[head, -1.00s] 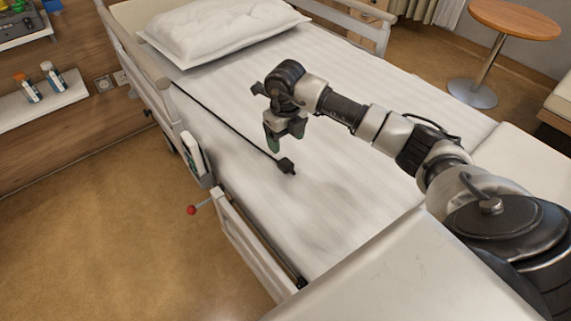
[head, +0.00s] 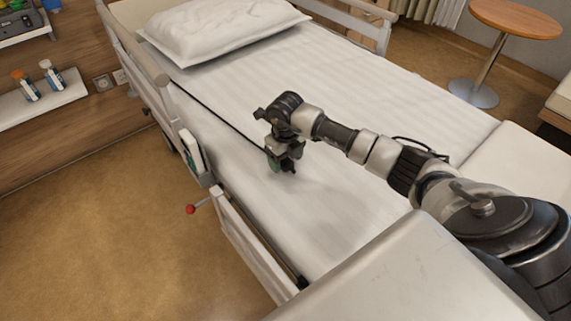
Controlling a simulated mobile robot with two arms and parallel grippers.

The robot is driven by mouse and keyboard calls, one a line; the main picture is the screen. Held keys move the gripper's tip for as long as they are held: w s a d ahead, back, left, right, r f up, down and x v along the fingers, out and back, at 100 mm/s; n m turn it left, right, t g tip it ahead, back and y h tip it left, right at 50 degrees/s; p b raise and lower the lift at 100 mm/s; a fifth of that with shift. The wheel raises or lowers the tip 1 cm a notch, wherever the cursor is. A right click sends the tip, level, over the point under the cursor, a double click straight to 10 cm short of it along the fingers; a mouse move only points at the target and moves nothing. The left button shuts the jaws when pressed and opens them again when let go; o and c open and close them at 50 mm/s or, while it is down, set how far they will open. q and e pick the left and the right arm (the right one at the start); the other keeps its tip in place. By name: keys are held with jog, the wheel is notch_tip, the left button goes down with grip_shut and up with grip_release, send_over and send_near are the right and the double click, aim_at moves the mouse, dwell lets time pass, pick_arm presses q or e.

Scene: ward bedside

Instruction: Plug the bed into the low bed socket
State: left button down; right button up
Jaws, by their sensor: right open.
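The bed's black plug (head: 289,168) lies on the white mattress, mostly hidden behind my right gripper. Its black cable (head: 215,114) runs from the plug up and left to the bed's side rail. My right gripper (head: 281,168) is open, pointing down at the plug, with its fingers around or just above it; I cannot tell whether they touch it. Wall sockets show low on the wood panel at the left, one round socket (head: 103,83) and a paler one (head: 121,77) beside it. My left gripper is not in view.
The bed (head: 350,120) has a near side rail (head: 135,75) with a handset (head: 191,150) and a red-knobbed lever (head: 191,209). A shelf (head: 50,106) with two bottles is on the wall. The floor (head: 90,220) at left is clear. A round table (head: 515,18) stands far right.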

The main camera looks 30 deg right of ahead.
aim_at(288, 160)
jog(key=shift+f, duration=0.3)
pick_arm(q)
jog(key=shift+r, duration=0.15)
pick_arm(e)
jog(key=c, duration=1)
jog(key=shift+o, duration=0.2)
